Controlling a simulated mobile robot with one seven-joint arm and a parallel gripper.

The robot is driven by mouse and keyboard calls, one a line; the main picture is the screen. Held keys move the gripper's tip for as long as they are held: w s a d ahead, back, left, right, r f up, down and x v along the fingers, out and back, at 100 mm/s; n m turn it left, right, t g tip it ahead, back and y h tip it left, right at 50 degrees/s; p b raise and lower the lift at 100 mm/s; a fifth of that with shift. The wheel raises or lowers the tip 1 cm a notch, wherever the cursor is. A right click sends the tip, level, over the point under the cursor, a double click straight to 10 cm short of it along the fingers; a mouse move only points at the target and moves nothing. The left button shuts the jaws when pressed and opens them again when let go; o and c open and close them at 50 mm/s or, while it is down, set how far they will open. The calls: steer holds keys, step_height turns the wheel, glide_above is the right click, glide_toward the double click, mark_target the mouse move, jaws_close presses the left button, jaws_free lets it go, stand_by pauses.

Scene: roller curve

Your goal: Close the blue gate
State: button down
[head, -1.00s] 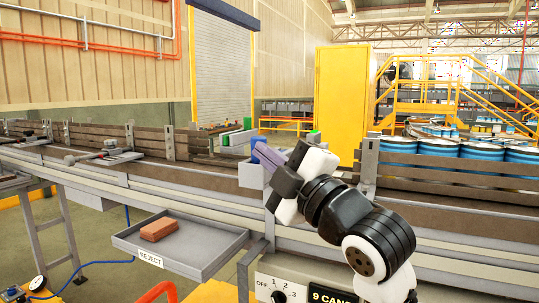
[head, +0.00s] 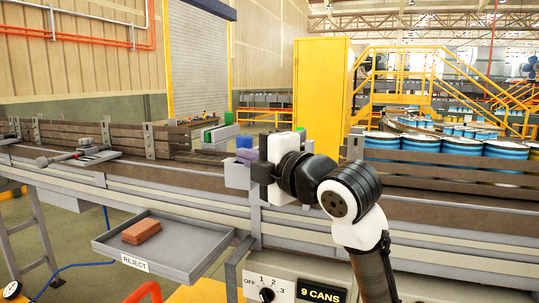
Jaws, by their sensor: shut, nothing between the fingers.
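A small blue piece (head: 244,142), which seems to be part of the blue gate, shows at the conveyor just above my fingertips. Most of the gate is hidden or too small to make out, so I cannot tell how far it stands open. My gripper (head: 246,157) has purple fingers and a dark grey body. It is shut and empty, with the fingers pointing left and away over the conveyor. The fingertips overlap the lower edge of the blue piece in the picture. I cannot tell whether they touch it.
A grey box-like part (head: 237,174) sits below my fingers. Wooden side rails (head: 440,172) run along the right, with blue-banded cans (head: 458,147) behind. A reject tray (head: 190,252) holding a brick (head: 141,231) juts out in front.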

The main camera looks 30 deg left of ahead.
steer(key=w+a, duration=0.1)
steer(key=w+a+p, duration=0.1)
steer(key=w, duration=0.1)
steer(key=shift+w+a, duration=0.1)
steer(key=shift+w, duration=0.15)
steer(key=shift+w, duration=0.1)
steer(key=w+a+p, duration=0.2)
steer(key=w, duration=0.9)
steer(key=shift+a, duration=0.25)
steer(key=shift+w+r, duration=0.1)
